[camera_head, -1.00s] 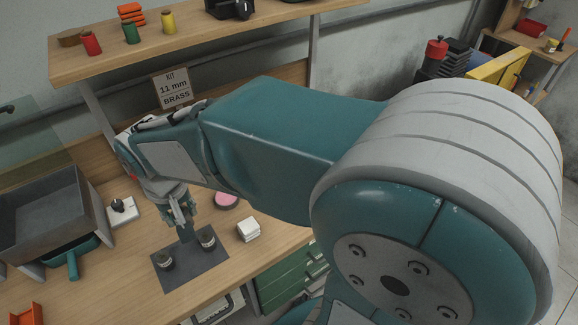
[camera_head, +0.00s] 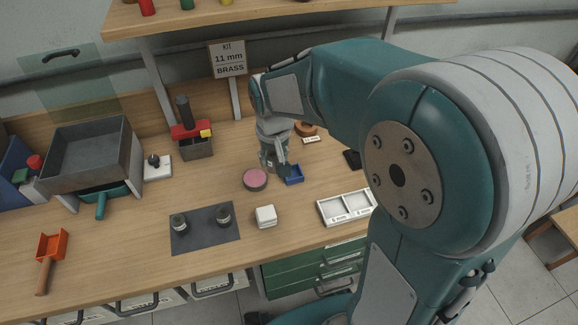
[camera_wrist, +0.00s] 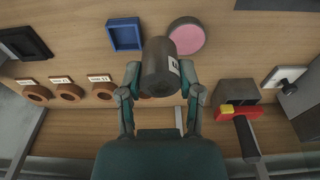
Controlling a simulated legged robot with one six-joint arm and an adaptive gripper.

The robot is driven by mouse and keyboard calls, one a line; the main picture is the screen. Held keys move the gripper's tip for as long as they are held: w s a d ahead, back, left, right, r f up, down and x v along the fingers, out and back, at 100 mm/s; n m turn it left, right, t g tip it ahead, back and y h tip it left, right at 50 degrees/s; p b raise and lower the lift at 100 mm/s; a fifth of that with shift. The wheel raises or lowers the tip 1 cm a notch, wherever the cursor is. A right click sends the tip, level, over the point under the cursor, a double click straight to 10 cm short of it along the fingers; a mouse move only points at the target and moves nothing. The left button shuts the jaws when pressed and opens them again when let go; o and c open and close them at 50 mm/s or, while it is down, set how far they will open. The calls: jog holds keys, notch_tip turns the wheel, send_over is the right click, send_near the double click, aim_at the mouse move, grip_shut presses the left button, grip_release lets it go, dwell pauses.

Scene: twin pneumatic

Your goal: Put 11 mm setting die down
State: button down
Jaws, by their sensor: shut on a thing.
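My gripper (camera_head: 276,164) is shut on a dark grey cylinder, the setting die (camera_wrist: 160,66), which has a white label on its side. Both fingers press its sides in the wrist view; the label text is too small to read. In the head view the die is mostly hidden by the gripper, close to a small blue tray (camera_head: 294,175). The blue tray (camera_wrist: 125,35) looks empty in the wrist view. I cannot tell whether the die touches the bench. A pink round pad (camera_head: 255,179) lies left of the gripper.
A dark mat (camera_head: 203,240) holds two small metal cylinders. A white block (camera_head: 265,216) and a white divided tray (camera_head: 346,206) stand nearer the front. Labelled wooden rings (camera_wrist: 68,92) line the back. A sign (camera_head: 229,63) reads 11 mm brass.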

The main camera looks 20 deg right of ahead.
send_over(293, 174)
jog(key=s, duration=0.1)
notch_tip(293, 174, down, 5)
jog(key=shift+w+a+f, duration=0.1)
jog(key=shift+a+f, duration=0.1)
jog(key=f, duration=0.4)
jog(key=shift+w+a, duration=0.2)
jog(key=shift+d+f, duration=0.1)
jog(key=shift+d, duration=0.35)
jog(key=shift+c, duration=1.3)
grip_release()
jog(key=shift+a, duration=0.35)
